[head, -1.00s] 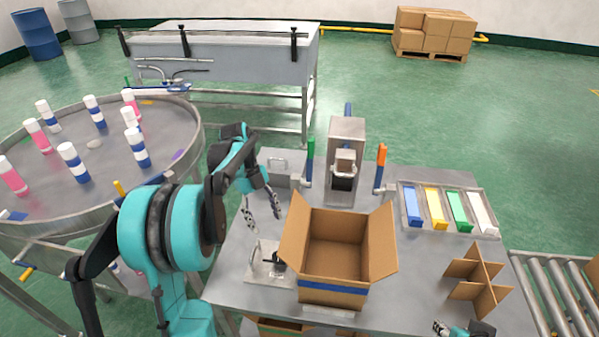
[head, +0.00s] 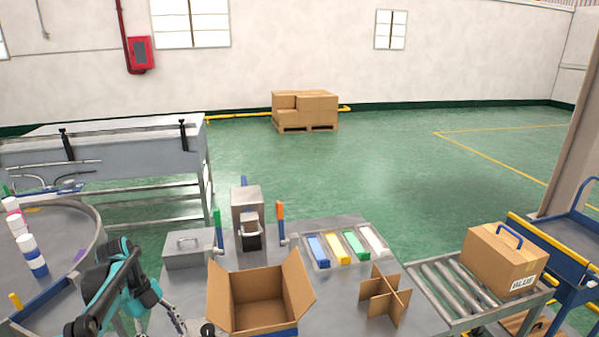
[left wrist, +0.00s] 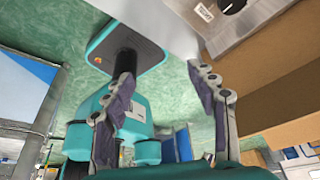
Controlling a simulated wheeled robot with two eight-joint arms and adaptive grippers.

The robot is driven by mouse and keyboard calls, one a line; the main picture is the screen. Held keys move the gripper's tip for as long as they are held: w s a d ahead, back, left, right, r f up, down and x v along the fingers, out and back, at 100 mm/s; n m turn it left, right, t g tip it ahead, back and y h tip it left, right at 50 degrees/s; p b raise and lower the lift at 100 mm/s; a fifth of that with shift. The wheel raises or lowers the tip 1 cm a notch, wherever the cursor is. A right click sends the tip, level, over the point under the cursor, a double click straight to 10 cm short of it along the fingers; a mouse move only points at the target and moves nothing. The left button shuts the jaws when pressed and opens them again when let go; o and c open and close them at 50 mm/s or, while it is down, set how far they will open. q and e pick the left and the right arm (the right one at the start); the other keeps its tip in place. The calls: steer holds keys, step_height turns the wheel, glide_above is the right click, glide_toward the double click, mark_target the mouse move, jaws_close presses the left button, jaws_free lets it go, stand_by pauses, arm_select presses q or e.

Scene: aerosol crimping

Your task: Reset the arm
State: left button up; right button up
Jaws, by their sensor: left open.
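My left arm comes in at the lower left of the head view. Its gripper (head: 175,318) hangs low over the left part of the steel table, left of the open cardboard box (head: 262,312). In the left wrist view the two fingers of the left gripper (left wrist: 168,100) stand wide apart with nothing between them. Behind them are green floor and teal and black parts of my own body. My right gripper is in neither current view.
A crimping machine (head: 247,215) with green and orange levers stands behind the box. A tray with coloured strips (head: 345,247) and a cardboard divider (head: 384,296) are to the right. A roller conveyor (head: 455,285) carries a closed carton (head: 503,258). A round table (head: 85,232) with cans is at left.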

arm_select(q)
steer(key=s+d+r+n+t+y, duration=0.1)
steer(key=s+d+n+t+y, duration=0.1)
steer(key=s+d+n+t, duration=0.2)
steer(key=s+d+r+n+t+y, duration=0.1)
steer(key=s+d+n+t, duration=0.4)
steer(key=s+d+n, duration=0.6)
steer(key=n+y, duration=0.1)
steer(key=n, duration=0.7)
steer(key=shift+d+r, duration=0.15)
steer(key=shift+r, duration=0.15)
